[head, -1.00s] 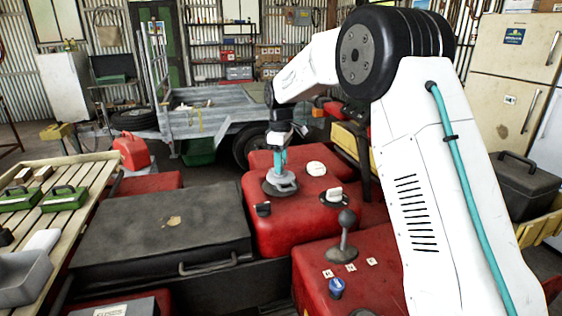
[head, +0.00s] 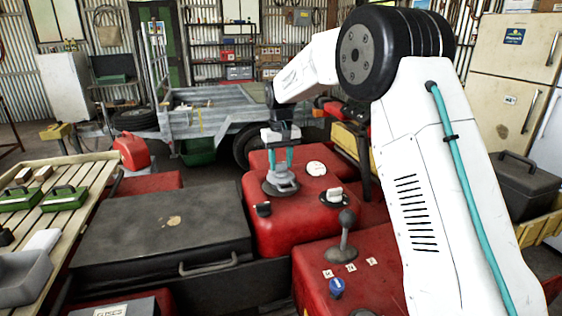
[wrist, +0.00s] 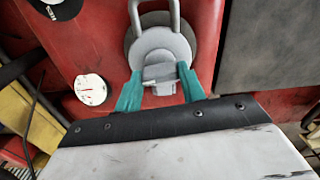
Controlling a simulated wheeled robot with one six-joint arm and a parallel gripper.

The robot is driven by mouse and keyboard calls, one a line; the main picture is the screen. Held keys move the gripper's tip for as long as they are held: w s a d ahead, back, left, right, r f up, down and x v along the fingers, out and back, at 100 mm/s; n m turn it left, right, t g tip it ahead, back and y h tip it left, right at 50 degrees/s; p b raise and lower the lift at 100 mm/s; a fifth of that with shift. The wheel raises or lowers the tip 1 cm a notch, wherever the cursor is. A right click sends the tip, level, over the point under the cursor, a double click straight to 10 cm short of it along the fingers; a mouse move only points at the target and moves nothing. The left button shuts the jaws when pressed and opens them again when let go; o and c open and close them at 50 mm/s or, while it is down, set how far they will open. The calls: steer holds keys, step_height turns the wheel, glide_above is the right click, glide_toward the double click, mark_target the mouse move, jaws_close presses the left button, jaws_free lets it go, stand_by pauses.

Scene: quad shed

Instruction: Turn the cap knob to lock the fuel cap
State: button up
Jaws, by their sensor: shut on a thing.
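The fuel cap (head: 270,188) is a dark grey round cap on top of the red tank (head: 292,229). Its lighter grey knob (head: 282,181) stands on it, with a loop handle on one side in the wrist view (wrist: 157,48). My gripper (head: 282,168) comes down from above with teal fingers. In the wrist view my gripper (wrist: 161,88) has a finger on each side of the knob's grey block and is shut on it. Part of the knob is hidden by the fingers in the head view.
A white round gauge (head: 316,168), a white-topped switch (head: 334,195) and a small black fitting (head: 263,209) sit near the cap. A grey-knobbed lever (head: 343,237) stands in front right. A black rack lid (head: 160,230) lies left. A trailer (head: 213,112) stands behind.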

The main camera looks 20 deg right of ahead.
steer(key=shift+m, duration=0.5)
steer(key=shift+w, duration=0.1)
steer(key=o, duration=1)
step_height(320, 180, up, 8)
steer(key=shift+d+f, duration=0.1)
